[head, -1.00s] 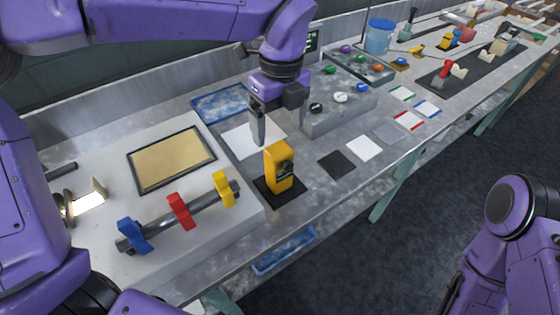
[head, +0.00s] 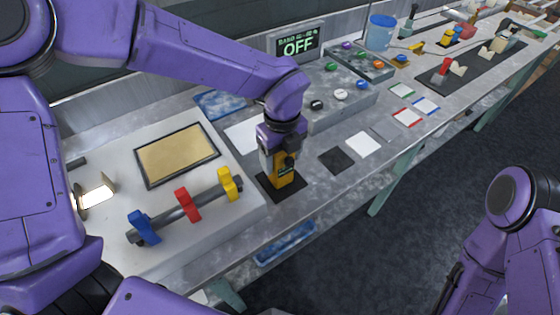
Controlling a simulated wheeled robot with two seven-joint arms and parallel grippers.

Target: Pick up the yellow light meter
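The yellow light meter (head: 280,181) stands upright on a black square mat (head: 296,190) near the front edge of the bench in the head view. My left gripper (head: 278,165) points down over its upper part, with the fingers around or beside it. The fingers and the wrist hide the meter's top. I cannot tell whether the fingers press on it or are still apart from it. My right arm shows at the lower right, away from the bench, and its gripper is out of view.
Left of the meter is a white block with a framed tan panel (head: 177,155) and a grey bar (head: 180,216) carrying blue, red and yellow clips. Behind stands a grey button box (head: 335,118) and an OFF display (head: 297,43). A black square (head: 336,161) and a white square (head: 363,144) lie right.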

